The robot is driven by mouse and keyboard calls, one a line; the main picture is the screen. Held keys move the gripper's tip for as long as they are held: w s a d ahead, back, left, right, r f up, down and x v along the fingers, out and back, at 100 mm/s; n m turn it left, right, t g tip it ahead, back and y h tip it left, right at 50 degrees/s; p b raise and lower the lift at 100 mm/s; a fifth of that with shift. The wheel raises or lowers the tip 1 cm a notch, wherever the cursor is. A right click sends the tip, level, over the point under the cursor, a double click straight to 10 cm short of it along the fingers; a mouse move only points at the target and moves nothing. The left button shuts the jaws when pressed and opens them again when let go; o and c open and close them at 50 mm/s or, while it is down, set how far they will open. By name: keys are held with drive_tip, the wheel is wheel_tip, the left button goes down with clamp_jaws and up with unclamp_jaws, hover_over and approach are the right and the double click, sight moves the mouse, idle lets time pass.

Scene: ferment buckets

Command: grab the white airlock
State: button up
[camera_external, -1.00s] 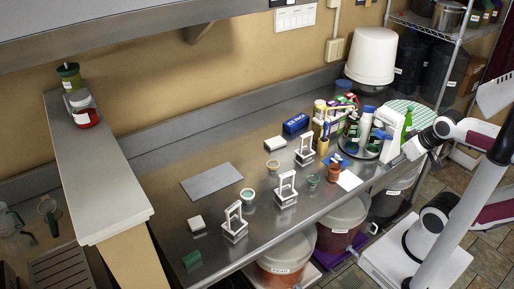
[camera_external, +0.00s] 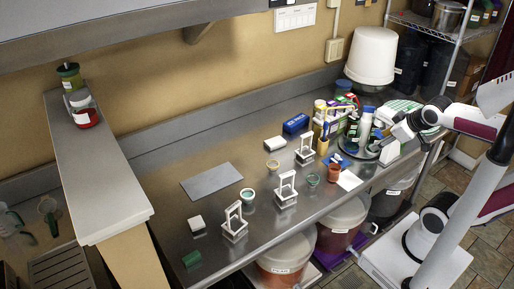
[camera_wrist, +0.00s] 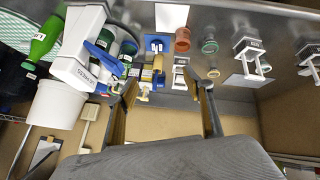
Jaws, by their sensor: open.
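My gripper (camera_external: 377,147) is open and empty at the counter's right end, by the cluster of bottles. Its two fingers stand apart in the wrist view (camera_wrist: 163,85). Three white upright frames on square bases stand in a row: a left one (camera_external: 234,222), a middle one (camera_external: 286,188) and a right one (camera_external: 305,150). In the wrist view, one frame (camera_wrist: 180,76) shows between the fingers, farther off, and two more (camera_wrist: 249,50) stand to the right. I cannot tell which white piece is the airlock. My gripper touches none of the frames.
Bottles (camera_external: 366,122) and a yellow-topped group (camera_external: 320,112) crowd the right end. A terracotta pot (camera_external: 334,173), small bowls (camera_external: 248,195) and a blue box (camera_external: 295,124) stand on the counter. A grey sheet (camera_external: 211,181) lies flat at left. A white bucket (camera_external: 371,56) stands behind.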

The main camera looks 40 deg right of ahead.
drive_tip(key=w+a+r+n+t, duration=0.15)
drive_tip(key=w+r+n, duration=0.25)
drive_tip(key=w, duration=0.5)
drive_tip(key=w+a+r+n+t+y, duration=0.1)
drive_tip(key=w+r+n+t, duration=0.3)
drive_tip(key=w, duration=0.4)
drive_tip(key=w+a+r+n+t, duration=0.1)
drive_tip(key=w+r+n, duration=0.4)
drive_tip(key=w, duration=0.4)
drive_tip(key=w+a+n+y, duration=0.8)
drive_tip(key=w+a+n, duration=0.6)
drive_tip(key=a+f+n+g+y, duration=0.6)
drive_tip(key=a+f+n+g, duration=0.2)
drive_tip(key=a+f+n, duration=0.6)
drive_tip(key=s+a+f+n+g, duration=0.1)
drive_tip(key=s+f+n+g, duration=0.2)
drive_tip(key=s+f+n, duration=0.1)
drive_tip(key=s+a+f+n+g+h, duration=0.1)
drive_tip(key=s+f+n+g, duration=0.3)
drive_tip(key=f, duration=0.5)
drive_tip(key=s+a+f+n+g, duration=0.1)
drive_tip(key=s+f+n+g, duration=0.3)
drive_tip(key=f+n, duration=0.2)
drive_tip(key=shift+s+f+n, duration=0.4)
drive_tip(key=shift+f, duration=0.15)
drive_tip(key=shift+g, duration=0.25)
